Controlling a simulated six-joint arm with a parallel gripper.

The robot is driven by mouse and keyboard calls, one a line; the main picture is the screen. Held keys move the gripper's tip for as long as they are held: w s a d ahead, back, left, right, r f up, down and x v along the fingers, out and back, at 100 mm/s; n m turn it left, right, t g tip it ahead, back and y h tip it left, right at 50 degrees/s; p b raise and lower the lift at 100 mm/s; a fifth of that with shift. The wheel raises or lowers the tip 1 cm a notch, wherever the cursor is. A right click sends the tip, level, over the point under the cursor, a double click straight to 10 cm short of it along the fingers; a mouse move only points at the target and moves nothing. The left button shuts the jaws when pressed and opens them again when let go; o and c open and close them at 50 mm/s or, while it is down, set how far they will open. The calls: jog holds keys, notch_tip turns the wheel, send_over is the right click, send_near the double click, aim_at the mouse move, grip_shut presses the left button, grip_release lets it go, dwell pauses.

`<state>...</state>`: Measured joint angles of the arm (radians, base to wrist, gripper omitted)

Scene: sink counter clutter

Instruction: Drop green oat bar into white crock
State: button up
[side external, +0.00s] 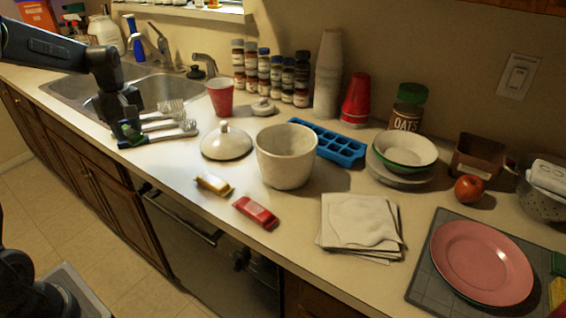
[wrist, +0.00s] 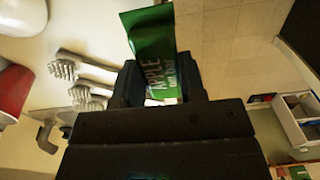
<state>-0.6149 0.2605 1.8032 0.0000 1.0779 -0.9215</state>
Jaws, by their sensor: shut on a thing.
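The green oat bar (wrist: 154,45), with "APPLE" lettering on its wrapper, is held between the fingers of my gripper (wrist: 158,85) in the wrist view. In the side view my gripper (side external: 128,132) is at the left, by the sink's front edge and the brushes; the bar is hard to make out there. The white crock (side external: 286,160) stands upright and open near the middle of the counter, well to the right of my gripper. Its inner floor is hidden. Its white lid (side external: 227,143) lies on the counter just left of it.
A yellow bar (side external: 214,185) and a red bar (side external: 256,212) lie near the front edge. Brushes (side external: 170,130) lie beside my gripper. A red cup (side external: 220,98) stands behind the lid. A blue ice tray (side external: 340,149) sits behind the crock, and napkins (side external: 360,225) lie to its right.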

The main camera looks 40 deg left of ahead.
aim_at(286, 158)
jog(key=w+d+r+m, duration=0.4)
jog(key=w+d+m, duration=0.4)
jog(key=w+d, duration=0.55)
jog(key=w+d+r+m, duration=0.1)
jog(key=w+d+m, duration=0.35)
jog(key=d, duration=0.55)
jog(key=w+d+r+m, duration=0.1)
jog(key=w+d+m, duration=0.2)
jog(key=d+m, duration=0.55)
notch_tip(286, 158, down, 6)
jog(key=d+n, duration=0.2)
jog(key=n, duration=0.1)
jog(key=shift+r, duration=0.2)
jog(key=shift+d, duration=0.1)
jog(key=o, duration=1)
